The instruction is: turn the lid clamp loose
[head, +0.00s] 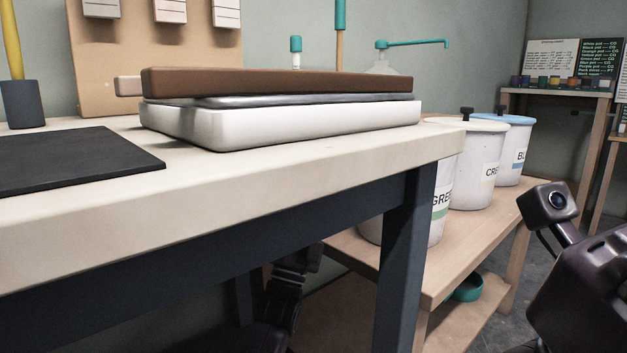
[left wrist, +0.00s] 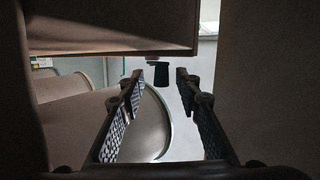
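Three white buckets stand in a row on a low wooden bench in the head view. The nearest bucket (head: 441,198), its label reading "GRE", is partly behind the table corner, and its clamp is hidden. The middle bucket (head: 482,168), labelled "CRE", has a cream lid with a black clamp knob (head: 466,113). The far bucket (head: 515,150), labelled "BL", has a blue lid and black knob (head: 502,110). In the left wrist view my left gripper (left wrist: 160,82) is open and empty; a dark knob-like piece (left wrist: 161,75) shows beyond its fingertips, beside a pale rounded surface (left wrist: 150,135). My right gripper is out of view.
The tall table (head: 230,190) with dark legs overhangs the bench (head: 440,265). On it lie a brown-topped white case (head: 280,125) and a black mat (head: 70,160). A teal bowl (head: 467,289) sits below the bench. A broad edge (left wrist: 110,50) hangs above the left gripper.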

